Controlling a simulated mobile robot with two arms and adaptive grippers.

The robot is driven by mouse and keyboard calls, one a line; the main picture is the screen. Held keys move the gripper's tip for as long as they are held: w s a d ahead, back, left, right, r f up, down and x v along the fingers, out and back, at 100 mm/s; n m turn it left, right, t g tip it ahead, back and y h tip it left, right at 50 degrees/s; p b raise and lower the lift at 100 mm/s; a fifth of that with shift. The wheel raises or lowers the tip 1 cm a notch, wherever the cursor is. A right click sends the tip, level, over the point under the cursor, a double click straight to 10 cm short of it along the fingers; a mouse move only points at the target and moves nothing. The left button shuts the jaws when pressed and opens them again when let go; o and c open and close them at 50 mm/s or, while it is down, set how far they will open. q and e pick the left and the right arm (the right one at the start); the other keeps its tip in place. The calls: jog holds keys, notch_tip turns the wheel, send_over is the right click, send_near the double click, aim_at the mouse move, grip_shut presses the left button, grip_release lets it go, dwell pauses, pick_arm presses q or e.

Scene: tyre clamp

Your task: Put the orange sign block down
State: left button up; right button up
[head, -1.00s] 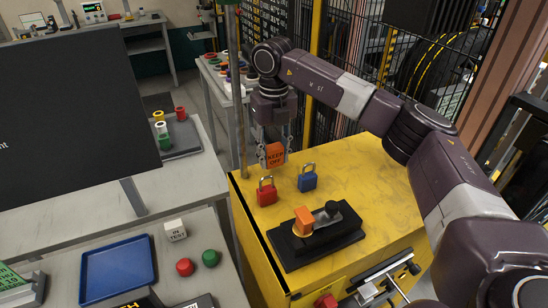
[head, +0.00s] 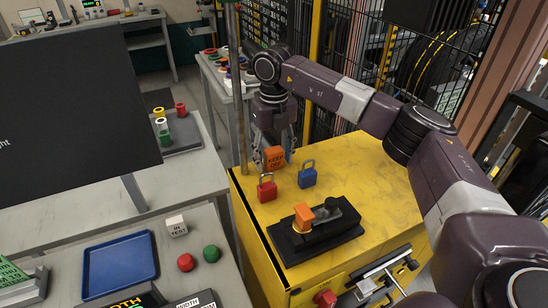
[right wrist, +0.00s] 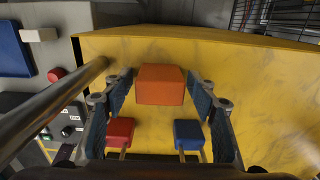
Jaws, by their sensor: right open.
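The orange sign block (head: 275,158), marked KEEP OFF, stands upright on the yellow cabinet top (head: 385,185), near its far left corner. My right gripper (head: 274,148) is open and points down around the block. In the right wrist view the orange block (right wrist: 161,85) sits between the two spread fingers (right wrist: 161,97), with a narrow gap on each side. My left gripper is not in view.
A red padlock (head: 266,189) and a blue padlock (head: 307,176) stand just in front of the block. A black fixture with an orange part (head: 304,213) lies nearer. The cabinet top's right side is clear.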

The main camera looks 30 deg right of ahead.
aim_at(274, 150)
jog(key=shift+w+r+b, duration=0.1)
jog(key=shift+r+b, duration=0.3)
jog(key=shift+r, duration=0.05)
notch_tip(274, 150, up, 10)
jog(key=b, duration=0.3)
jog(key=shift+f, duration=0.1)
jog(key=shift+r, duration=0.75)
